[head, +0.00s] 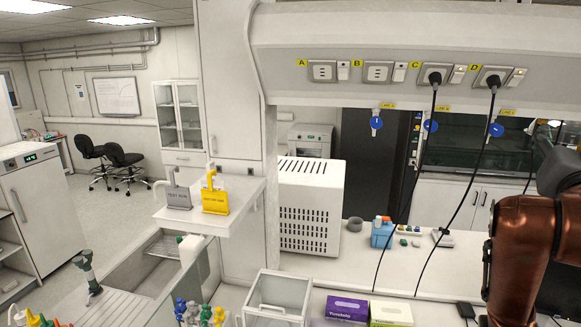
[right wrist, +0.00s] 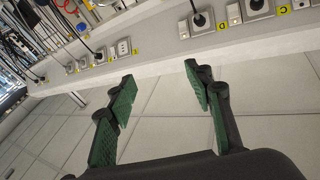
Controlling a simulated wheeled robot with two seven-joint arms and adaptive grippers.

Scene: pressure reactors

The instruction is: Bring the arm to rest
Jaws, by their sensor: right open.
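My right arm (head: 522,245) shows as a copper-brown link at the right edge of the head view, bent upward with a dark joint at its top. Its gripper is not clearly visible there. In the right wrist view my right gripper (right wrist: 160,80) is open, its two green-padded fingers well apart with nothing between them. My left arm and left gripper are not in view.
A socket panel (head: 450,50) runs above the bench, with black plugs in sockets C and D and cables hanging down. A white vented box (head: 311,205), tissue boxes (head: 347,308) and colourful-topped bottles (head: 193,314) stand on the bench. The panel also shows in the right wrist view (right wrist: 150,55).

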